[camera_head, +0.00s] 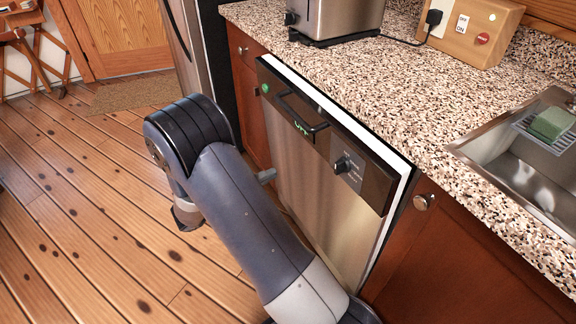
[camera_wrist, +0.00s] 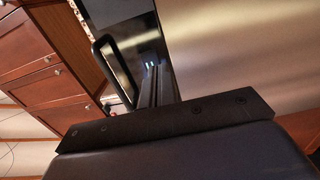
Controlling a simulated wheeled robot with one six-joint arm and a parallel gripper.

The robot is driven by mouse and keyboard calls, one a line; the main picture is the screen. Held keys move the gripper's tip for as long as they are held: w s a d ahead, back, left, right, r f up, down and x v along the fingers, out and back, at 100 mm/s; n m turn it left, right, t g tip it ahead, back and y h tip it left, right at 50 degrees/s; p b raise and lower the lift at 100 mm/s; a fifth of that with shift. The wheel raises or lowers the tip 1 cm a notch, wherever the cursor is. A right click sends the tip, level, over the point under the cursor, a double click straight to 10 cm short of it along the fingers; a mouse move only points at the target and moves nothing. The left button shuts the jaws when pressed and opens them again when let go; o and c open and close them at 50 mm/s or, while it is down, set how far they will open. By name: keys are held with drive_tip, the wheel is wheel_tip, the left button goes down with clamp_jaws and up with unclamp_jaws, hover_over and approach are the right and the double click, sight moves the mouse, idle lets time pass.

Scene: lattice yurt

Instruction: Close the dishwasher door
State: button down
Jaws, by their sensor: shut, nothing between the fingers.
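The dishwasher door (camera_head: 315,205) is brushed steel with a black control panel (camera_head: 335,145), a bar handle (camera_head: 297,115) and a knob. It stands nearly upright, its top slightly out from the counter front. Its white edge and a thin dark line show along the top and right side. In the wrist view the steel front (camera_wrist: 230,55) fills the right and the black handle (camera_wrist: 103,68) is left of centre. My gripper (camera_wrist: 155,85) is shut and empty, close to the door front. In the head view my arm hides most of it; contact cannot be told.
A speckled counter (camera_head: 400,90) runs above the dishwasher, with a toaster (camera_head: 335,18) and a sink (camera_head: 500,165). Wooden cabinets (camera_head: 470,255) flank the door. A steel fridge (camera_head: 190,45) stands beyond.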

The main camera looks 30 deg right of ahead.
sight(317, 148)
drive_tip(key=d, duration=0.8)
drive_tip(key=d+r, duration=0.1)
drive_tip(key=d, duration=0.3)
drive_tip(key=shift+w+d, duration=0.2)
drive_tip(key=shift+d, duration=0.1)
drive_tip(key=shift+y, duration=0.5)
drive_tip(key=d, duration=0.4)
drive_tip(key=shift+w+d+r, duration=0.1)
drive_tip(key=shift+d+r, duration=0.25)
drive_tip(key=shift+r, duration=0.05)
drive_tip(key=shift+d+r, duration=0.1)
drive_tip(key=shift+r, duration=0.1)
drive_tip(key=shift+w, duration=0.1)
